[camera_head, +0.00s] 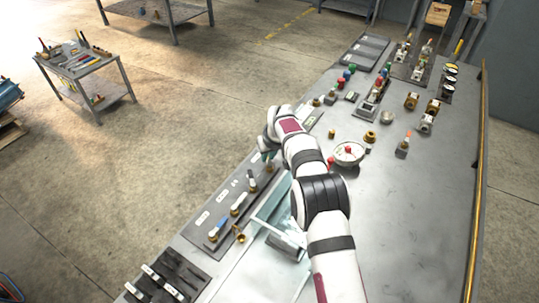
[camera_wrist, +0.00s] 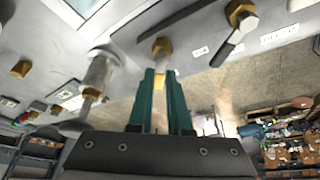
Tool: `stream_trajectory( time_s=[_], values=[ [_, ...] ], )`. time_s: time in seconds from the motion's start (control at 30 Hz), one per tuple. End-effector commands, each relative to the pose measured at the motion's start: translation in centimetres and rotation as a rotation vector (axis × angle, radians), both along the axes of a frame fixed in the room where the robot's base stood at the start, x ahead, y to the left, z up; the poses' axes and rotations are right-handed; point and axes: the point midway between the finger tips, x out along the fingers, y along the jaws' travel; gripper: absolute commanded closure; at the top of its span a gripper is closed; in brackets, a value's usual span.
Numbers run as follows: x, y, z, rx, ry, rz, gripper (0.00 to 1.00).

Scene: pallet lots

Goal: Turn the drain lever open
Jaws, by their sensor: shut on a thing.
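In the wrist view my gripper (camera_wrist: 161,76) has its two teal fingers shut on a lever that comes off a brass fitting (camera_wrist: 162,46). Most of the lever is hidden between the fingers. I cannot read a label that names it as the drain lever. In the head view my gripper (camera_head: 266,152) is at the upper end of a row of levers on a grey panel (camera_head: 205,213), and my arm partly covers that spot. A neighbouring lever (camera_wrist: 230,42) on a brass fitting stands apart from my fingers in the wrist view.
In the head view a blue-handled lever (camera_head: 219,228) and another lever (camera_head: 238,203) stand along the same panel. A clear open box (camera_head: 274,218) is beside my arm.

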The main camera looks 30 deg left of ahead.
Motion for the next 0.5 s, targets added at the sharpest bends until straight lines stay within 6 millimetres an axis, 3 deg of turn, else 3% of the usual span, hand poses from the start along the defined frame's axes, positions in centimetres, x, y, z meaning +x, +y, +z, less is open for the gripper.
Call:
stream_trajectory(
  time_s=[0.5],
  values=[
    [-0.44,0.26,0.02,0.003,-0.001,0.471,1.0]
  ],
)
